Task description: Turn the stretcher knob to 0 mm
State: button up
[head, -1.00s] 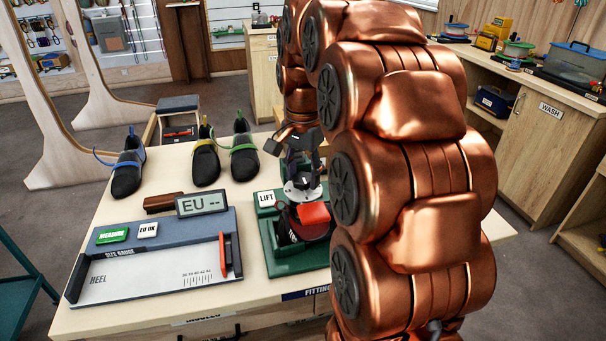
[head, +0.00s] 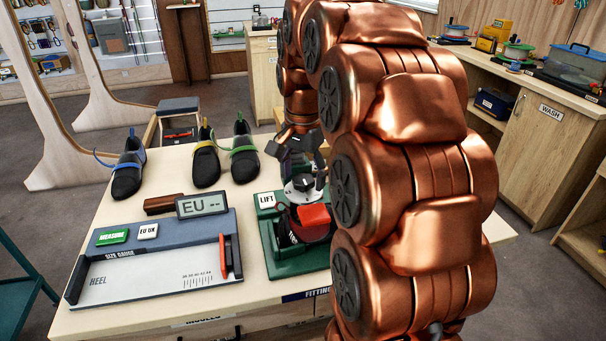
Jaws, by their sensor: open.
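The stretcher (head: 268,238) has a dark green base and stands on the table at the right of the size gauge. Its knob (head: 302,184) is dark and sits on a pale round dial near the back of the base. The dial's marks are too small to read, so I cannot tell its setting. A red block (head: 314,216) sits in front of the dial, over a dark part. My gripper (head: 298,158) is open above the knob, with its dark fingers spread and apparently clear of it. My arm hides the stretcher's right side.
A size gauge (head: 150,279) with an "EU -" display (head: 203,204) lies to the left. Several shoes (head: 206,164) stand at the table's back left. A "LIFT" label (head: 266,199) is on the stretcher's left.

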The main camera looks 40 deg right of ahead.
aim_at(303, 179)
jog(key=shift+r, duration=0.1)
notch_tip(303, 179, up, 12)
dwell(0.9)
dwell(0.5)
